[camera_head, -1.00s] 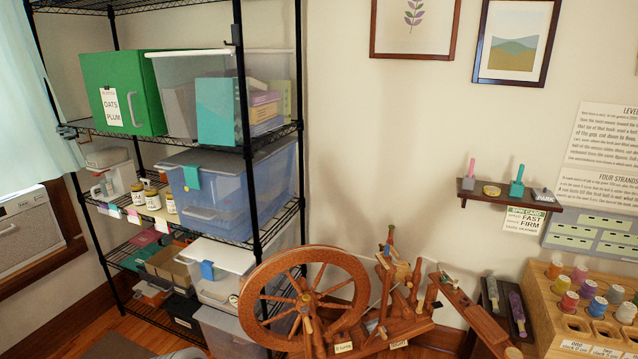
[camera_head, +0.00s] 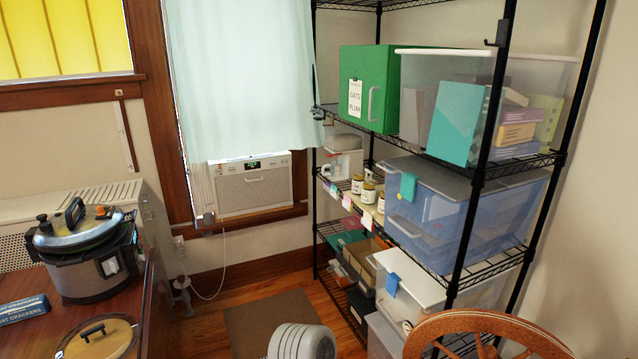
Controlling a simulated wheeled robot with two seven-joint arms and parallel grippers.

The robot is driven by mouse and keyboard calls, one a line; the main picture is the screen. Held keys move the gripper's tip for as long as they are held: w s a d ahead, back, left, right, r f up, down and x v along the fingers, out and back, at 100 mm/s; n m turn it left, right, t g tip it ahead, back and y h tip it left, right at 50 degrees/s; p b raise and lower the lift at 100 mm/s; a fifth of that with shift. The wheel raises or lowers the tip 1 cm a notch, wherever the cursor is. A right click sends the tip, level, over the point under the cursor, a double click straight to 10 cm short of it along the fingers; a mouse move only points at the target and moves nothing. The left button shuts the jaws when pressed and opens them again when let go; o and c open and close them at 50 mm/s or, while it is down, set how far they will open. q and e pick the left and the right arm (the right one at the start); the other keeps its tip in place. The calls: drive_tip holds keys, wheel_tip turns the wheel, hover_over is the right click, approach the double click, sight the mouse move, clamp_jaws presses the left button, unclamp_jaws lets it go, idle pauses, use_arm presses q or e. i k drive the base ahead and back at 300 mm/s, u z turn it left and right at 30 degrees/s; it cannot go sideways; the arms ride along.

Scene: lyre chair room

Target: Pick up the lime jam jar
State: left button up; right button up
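A group of small jars with pale lids (camera_head: 368,192) stands on the middle shelf of the black wire rack, left of the blue-tinted bin. They are small in the picture and their labels cannot be read, so I cannot tell which is the lime jam jar. The jars look upright and stand near the shelf's front edge, with coloured tags below them. Neither my left nor my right gripper is in view.
The wire rack (camera_head: 478,174) also holds a green box (camera_head: 385,88), a clear bin (camera_head: 420,75) and a blue-tinted bin (camera_head: 440,212). A spinning wheel (camera_head: 480,322) stands at lower right. A wooden table with a cooker (camera_head: 90,262) is at left. A mat (camera_head: 262,318) lies on the floor.

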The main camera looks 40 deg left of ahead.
sight(368, 190)
drive_tip(key=u, duration=1.7)
drive_tip(key=i, duration=3.45)
drive_tip(key=z, duration=2.2)
